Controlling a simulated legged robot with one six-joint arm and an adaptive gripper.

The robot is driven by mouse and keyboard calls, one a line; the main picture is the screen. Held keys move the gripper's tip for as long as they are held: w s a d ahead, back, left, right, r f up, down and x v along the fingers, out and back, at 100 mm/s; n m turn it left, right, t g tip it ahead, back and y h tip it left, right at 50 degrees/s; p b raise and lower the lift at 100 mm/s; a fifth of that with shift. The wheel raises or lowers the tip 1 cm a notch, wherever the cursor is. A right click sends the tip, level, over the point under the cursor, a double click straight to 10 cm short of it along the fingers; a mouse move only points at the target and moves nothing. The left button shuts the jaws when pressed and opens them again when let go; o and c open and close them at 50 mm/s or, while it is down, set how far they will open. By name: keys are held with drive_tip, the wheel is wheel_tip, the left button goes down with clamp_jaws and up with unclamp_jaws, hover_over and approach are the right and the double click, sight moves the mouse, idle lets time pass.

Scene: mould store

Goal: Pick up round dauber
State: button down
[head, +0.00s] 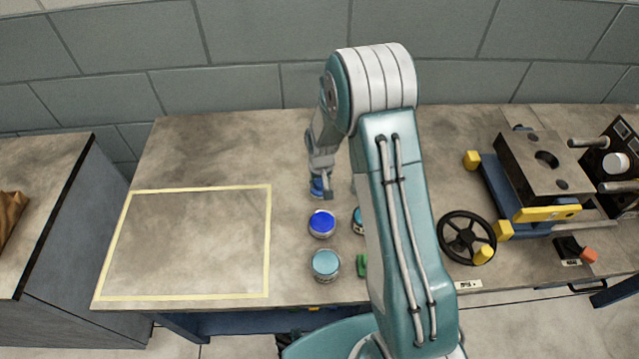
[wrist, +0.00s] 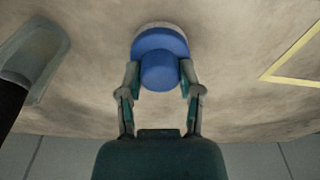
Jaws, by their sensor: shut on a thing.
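The round dauber (wrist: 160,68), blue with a pale rim at its far side, is between my two fingertips in the wrist view. In the head view its blue body (head: 317,187) shows just under my gripper (head: 320,182). In the wrist view my gripper (wrist: 160,82) is shut on the dauber's narrower blue part, one finger on each side. I cannot tell whether the dauber touches the bench or is just above it. My arm hides part of the bench to its right.
A tin with a blue top (head: 322,222) and a tin with a teal top (head: 326,265) stand in front of my gripper. A teal tin (head: 358,221) is partly behind my arm. A yellow-outlined area (head: 190,245) at left is empty. A black handwheel (head: 467,238) and mould block (head: 545,163) stand right.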

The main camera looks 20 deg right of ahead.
sight(319, 181)
drive_tip(key=shift+r, duration=0.35)
wheel_tip(319, 181, up, 3)
drive_tip(key=shift+f, duration=0.15)
drive_tip(key=s+r, duration=0.9)
drive_tip(key=s, duration=0.5)
drive_tip(key=shift+d+r, duration=0.25)
drive_tip(key=c, duration=0.8)
unclamp_jaws()
drive_tip(key=c, duration=0.5)
